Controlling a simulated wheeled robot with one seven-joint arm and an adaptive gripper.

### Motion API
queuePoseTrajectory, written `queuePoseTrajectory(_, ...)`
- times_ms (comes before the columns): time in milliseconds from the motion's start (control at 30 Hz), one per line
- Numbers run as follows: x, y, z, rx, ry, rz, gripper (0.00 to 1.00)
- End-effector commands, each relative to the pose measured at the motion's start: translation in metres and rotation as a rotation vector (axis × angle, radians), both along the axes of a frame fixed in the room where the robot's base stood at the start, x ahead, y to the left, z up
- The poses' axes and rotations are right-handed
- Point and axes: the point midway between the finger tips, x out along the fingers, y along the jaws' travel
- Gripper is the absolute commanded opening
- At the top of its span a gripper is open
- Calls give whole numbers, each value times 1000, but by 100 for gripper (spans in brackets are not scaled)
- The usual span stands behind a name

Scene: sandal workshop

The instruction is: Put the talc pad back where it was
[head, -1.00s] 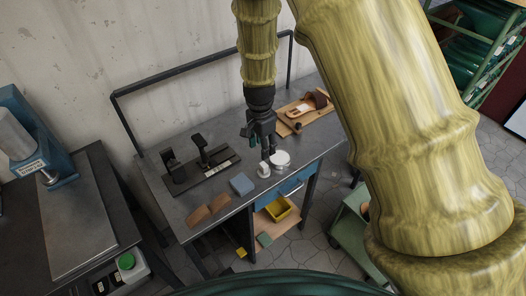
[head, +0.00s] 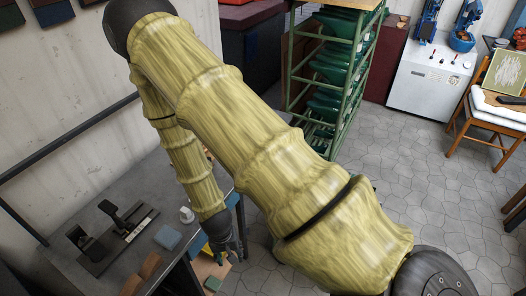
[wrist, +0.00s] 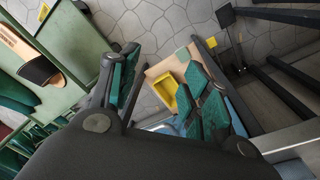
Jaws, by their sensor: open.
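My gripper (head: 230,252) hangs by the front right edge of the grey workbench (head: 120,190), its fingers apart. In the wrist view the open gripper (wrist: 160,68) has green-padded fingers with nothing held between them. A small white round object (head: 186,215) stands on the bench, beside my arm. A blue block (head: 167,237) lies to its lower left. I cannot tell for sure which thing is the talc pad. My arm hides the right part of the bench top.
A yellow bin (wrist: 184,103) sits on the lower shelf board (wrist: 158,72) under the bench. A black jig (head: 122,232) and brown leather pieces (head: 150,266) are on the bench. A green cart (wrist: 75,45) stands close by. Open floor (head: 400,190) lies to the right.

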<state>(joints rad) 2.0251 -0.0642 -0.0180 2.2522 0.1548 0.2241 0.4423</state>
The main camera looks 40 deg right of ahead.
Motion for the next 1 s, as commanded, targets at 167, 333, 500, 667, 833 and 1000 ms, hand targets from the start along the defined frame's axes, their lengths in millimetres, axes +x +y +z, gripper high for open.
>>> queuePoseTrajectory(167,-83,-1,-37,30,27,227,48)
queuePoseTrajectory(333,-142,2,-51,63,27,399,48)
queuePoseTrajectory(500,-170,3,-54,82,19,488,48)
queuePoseTrajectory(667,-174,4,-54,85,15,507,48)
queuePoseTrajectory(833,-174,4,-54,85,15,506,48)
queuePoseTrajectory(1000,-174,4,-54,84,15,505,44)
